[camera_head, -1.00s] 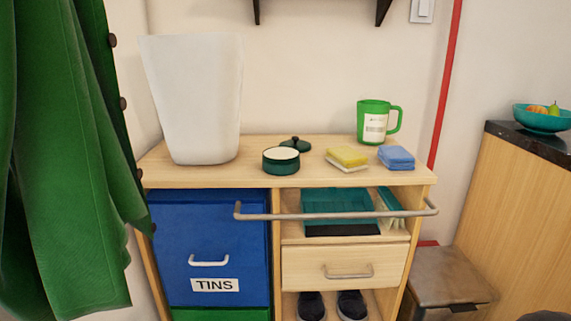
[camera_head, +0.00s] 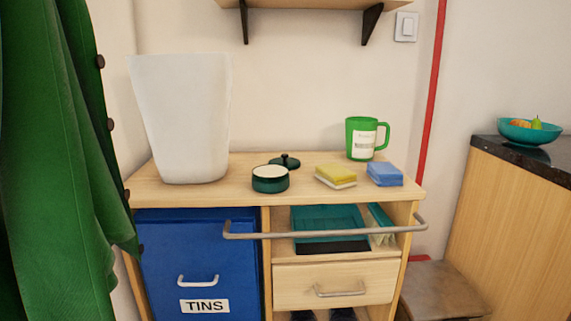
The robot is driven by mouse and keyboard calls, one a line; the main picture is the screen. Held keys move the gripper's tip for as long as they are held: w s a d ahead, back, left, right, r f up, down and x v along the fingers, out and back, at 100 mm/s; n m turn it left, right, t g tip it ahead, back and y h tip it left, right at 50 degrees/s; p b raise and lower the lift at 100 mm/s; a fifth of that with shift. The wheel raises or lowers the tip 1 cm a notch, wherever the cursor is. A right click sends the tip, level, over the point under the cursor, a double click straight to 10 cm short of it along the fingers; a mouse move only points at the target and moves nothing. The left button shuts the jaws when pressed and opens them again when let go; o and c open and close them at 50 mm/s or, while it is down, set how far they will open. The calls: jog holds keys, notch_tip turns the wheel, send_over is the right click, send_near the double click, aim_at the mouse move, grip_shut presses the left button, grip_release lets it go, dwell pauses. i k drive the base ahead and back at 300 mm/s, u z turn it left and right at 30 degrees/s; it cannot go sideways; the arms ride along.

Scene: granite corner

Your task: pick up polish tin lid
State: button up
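The polish tin lid (camera_head: 285,161) is a small dark green disc with a knob on top. It lies on the wooden cabinet top, just behind and to the right of the open polish tin (camera_head: 270,179). The tin is dark green with a pale, cream-coloured filling. The tin hides part of the lid's near left edge. My gripper is not in view.
On the wooden cabinet top (camera_head: 235,196) stand a white bin (camera_head: 183,118), a yellow sponge (camera_head: 336,174), a blue sponge (camera_head: 385,174) and a green mug (camera_head: 364,138). A metal rail (camera_head: 325,233) runs along the front. A green coat (camera_head: 55,150) hangs at left; a shelf (camera_head: 310,3) is above.

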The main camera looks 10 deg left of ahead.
aim_at(291, 163)
jog(key=u, duration=2.4)
jog(key=k, duration=0.75)
jog(key=z, duration=1.3)
jog(key=i, duration=0.35)
jog(key=u, duration=0.05)
